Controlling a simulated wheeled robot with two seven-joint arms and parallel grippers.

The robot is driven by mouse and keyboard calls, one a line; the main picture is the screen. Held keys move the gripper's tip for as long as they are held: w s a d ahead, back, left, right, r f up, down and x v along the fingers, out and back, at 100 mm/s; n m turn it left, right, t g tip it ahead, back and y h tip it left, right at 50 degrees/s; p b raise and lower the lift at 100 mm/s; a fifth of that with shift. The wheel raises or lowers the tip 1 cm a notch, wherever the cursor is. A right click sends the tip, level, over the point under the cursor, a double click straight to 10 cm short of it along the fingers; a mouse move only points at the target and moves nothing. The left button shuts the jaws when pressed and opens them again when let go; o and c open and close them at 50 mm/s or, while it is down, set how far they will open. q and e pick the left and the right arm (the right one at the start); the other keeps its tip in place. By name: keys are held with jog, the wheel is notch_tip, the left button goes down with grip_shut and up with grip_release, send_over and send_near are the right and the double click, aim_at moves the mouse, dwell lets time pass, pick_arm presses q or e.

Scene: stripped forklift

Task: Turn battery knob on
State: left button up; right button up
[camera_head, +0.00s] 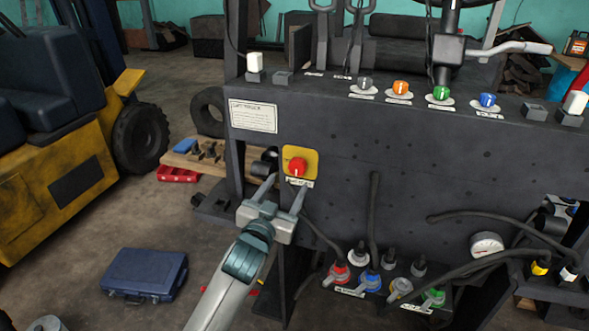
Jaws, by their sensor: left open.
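The battery knob (298,167) is a red knob on a yellow square plate, fixed to the dark front panel (400,160) of the stripped forklift. A small white label sits just under it. My left gripper (285,185) comes up from below, with its two fingers apart and pointing up at the panel. Its fingertips are just below and around the lower edge of the yellow plate. The knob shows clear of the fingers, and I cannot tell whether a fingertip touches the plate. My right gripper is not in view.
Colored knobs (400,88) line the panel's top ledge, with levers above. Hoses and colored valves (371,280) are at the lower right, near a gauge (486,246). A blue case (144,273) lies on the floor at left. A yellow forklift (60,130) stands far left.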

aim_at(296, 169)
pick_arm(q)
jog(key=p+x, duration=0.1)
jog(key=x, duration=0.5)
jog(key=shift+w+r, duration=0.1)
jog(key=shift+p+x, duration=0.3)
jog(key=shift+x, duration=0.55)
jog(key=c, duration=1.1)
jog(key=shift+o, duration=0.2)
